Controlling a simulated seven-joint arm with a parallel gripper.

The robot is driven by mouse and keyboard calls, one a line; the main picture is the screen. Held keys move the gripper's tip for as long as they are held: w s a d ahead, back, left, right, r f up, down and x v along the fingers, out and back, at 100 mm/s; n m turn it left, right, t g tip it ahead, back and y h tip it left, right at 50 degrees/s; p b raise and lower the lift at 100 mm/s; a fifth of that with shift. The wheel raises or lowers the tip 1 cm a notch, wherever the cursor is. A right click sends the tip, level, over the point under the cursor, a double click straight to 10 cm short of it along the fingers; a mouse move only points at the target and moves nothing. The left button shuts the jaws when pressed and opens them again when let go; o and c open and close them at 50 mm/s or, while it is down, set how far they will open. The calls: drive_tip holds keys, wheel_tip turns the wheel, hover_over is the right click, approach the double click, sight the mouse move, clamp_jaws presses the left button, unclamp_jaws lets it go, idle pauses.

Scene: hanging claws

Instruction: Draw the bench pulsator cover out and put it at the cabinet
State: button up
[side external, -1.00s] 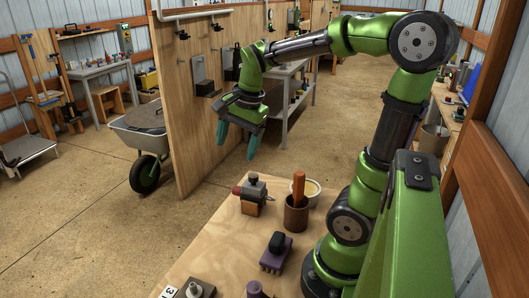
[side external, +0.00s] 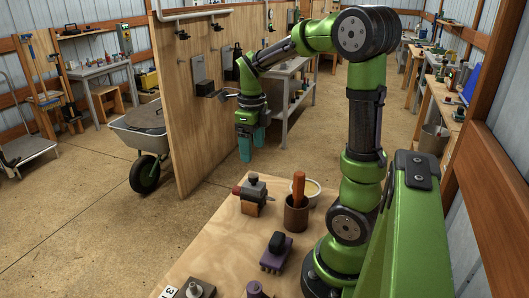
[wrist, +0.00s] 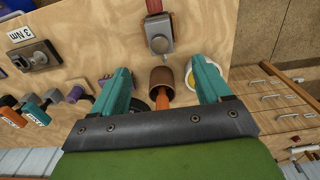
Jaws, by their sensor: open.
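My gripper (side external: 252,154) is open and empty, pointing down above the far edge of the bench. In the wrist view its teal fingers (wrist: 160,72) are apart, with bench items far below. I cannot tell for sure which item is the pulsator cover. A grey fitting (side external: 194,290) sits on a dark plate beside a numbered label at the bench's near edge; it also shows in the wrist view (wrist: 38,57). A grey device with a red end (side external: 253,192) stands on a block near the far edge. A wooden drawer cabinet (wrist: 265,100) shows at the right of the wrist view.
On the bench (side external: 225,248) stand a brown cup (side external: 296,216) with an orange handle, a cream bowl (side external: 312,190) and a purple brush (side external: 275,258). A plywood partition (side external: 195,140) with grey boxes stands beyond. The bench's left part has bare wood.

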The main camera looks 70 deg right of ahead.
sight(253, 174)
wheel_tip(253, 174, down, 12)
drive_tip(key=shift+r, duration=0.15)
idle(0.3)
clamp_jaws()
idle(0.5)
drive_tip(key=shift+r, duration=0.65)
idle(0.3)
drive_tip(key=c, duration=0.7)
unclamp_jaws()
clamp_jaws()
